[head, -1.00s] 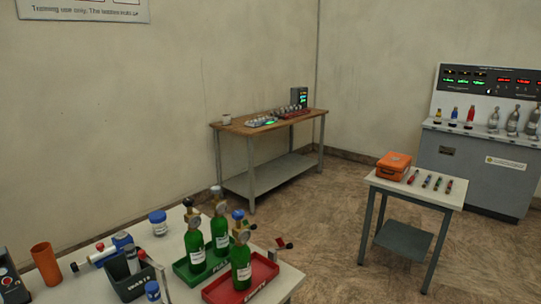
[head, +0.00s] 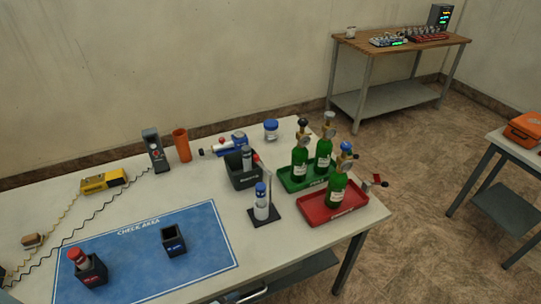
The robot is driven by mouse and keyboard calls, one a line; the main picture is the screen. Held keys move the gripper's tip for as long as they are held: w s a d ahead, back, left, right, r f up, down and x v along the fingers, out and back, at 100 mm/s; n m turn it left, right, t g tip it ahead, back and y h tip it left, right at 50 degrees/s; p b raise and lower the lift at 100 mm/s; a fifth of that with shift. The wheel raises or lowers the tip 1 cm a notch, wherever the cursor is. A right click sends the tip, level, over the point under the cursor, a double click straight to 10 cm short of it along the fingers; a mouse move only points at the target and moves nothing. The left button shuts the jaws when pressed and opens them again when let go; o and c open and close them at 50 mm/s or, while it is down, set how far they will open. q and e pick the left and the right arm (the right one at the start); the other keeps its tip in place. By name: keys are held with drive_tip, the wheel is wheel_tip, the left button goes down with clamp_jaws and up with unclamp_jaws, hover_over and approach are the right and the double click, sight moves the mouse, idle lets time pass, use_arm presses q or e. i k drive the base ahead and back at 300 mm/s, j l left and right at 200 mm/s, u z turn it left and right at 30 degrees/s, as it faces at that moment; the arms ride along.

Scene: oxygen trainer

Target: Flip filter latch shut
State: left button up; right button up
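No latch can be told clearly at this size. A blue and white cylindrical unit (head: 231,145) lies at the back of the white table. A white canister with a blue top (head: 262,205) stands upright on a dark base with a thin upright post beside it, near the middle of the table. Neither of my grippers is in view.
Green bottles stand in a green tray (head: 290,184) and a red tray (head: 313,218) at right. A blue check-area mat (head: 205,246) bears two dark holders. An orange cup (head: 182,145), black box (head: 155,150) and yellow meter (head: 103,181) stand at the back.

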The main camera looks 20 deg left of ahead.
sight(256, 157)
drive_tip(key=i+l+u, duration=0.2)
drive_tip(key=u, duration=0.25)
drive_tip(key=i+l+u, duration=0.1)
drive_tip(key=l+u, duration=0.4)
drive_tip(key=i+l+u, duration=0.1)
drive_tip(key=l, duration=0.4)
drive_tip(key=i+l+u, duration=0.15)
drive_tip(key=l, duration=1)
drive_tip(key=i+l, duration=0.15)
drive_tip(key=l, duration=0.4)
